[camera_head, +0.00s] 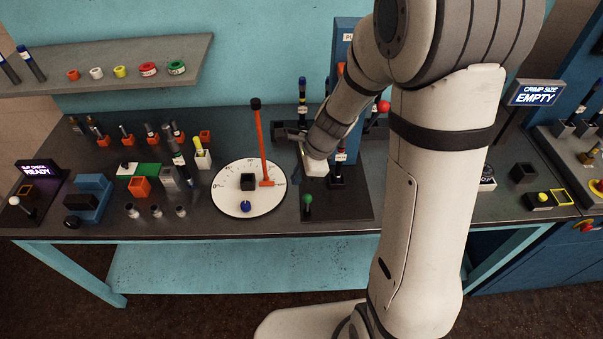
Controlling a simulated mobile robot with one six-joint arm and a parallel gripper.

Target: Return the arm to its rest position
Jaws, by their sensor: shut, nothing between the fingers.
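My arm (428,180) rises in front of the workbench (100,220), bends at the top of the view and reaches down and left to the bench. My gripper (290,132) is at the arm's far end, above the dark square plate, just right of the orange upright post. It is shut and holds nothing. The arm's wrist hides part of the plate and what stands behind it. I cannot tell whether the gripper touches anything.
The round white dial (226,200) and orange post (262,150) stand left of my gripper. A green-knobbed lever (308,203) and a red ball knob (383,106) are near my arm. Small fittings crowd the left bench.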

